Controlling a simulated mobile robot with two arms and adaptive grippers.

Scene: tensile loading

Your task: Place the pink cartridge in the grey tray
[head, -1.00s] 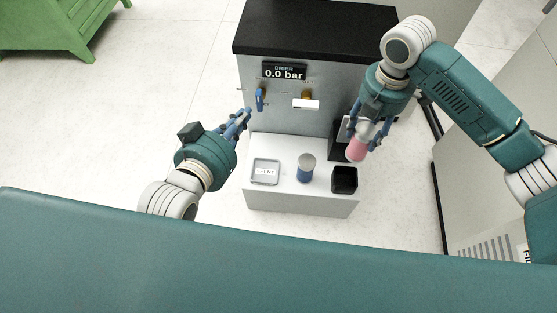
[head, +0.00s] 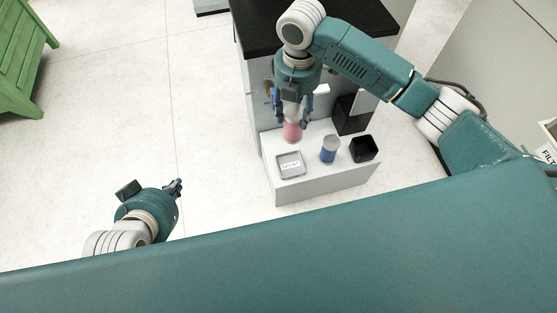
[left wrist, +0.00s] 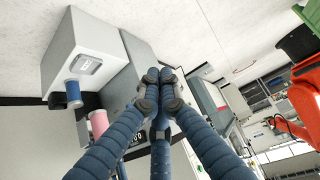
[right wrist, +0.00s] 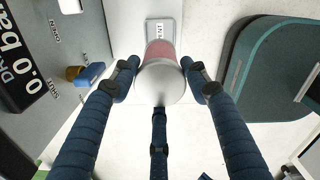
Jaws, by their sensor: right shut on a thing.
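The pink cartridge (head: 292,131), with a pale grey end, hangs from my right gripper (head: 293,115). The right wrist view shows the gripper's fingers around the cartridge's pale end (right wrist: 162,85), its pink body (right wrist: 160,50) pointing away. The grey tray (head: 280,169), shallow and square with a label inside, sits on the white ledge. The cartridge is above and just behind the tray in the head view, and the right wrist view shows the tray (right wrist: 151,35) beyond it. My left gripper (head: 178,187) is empty, its fingertips together in the left wrist view (left wrist: 160,78).
A blue cartridge with a grey top (head: 329,150) stands right of the tray, and a black open box (head: 363,149) is further right. The machine's front panel (head: 257,95) with knobs rises behind the ledge (head: 320,182). Open floor lies left.

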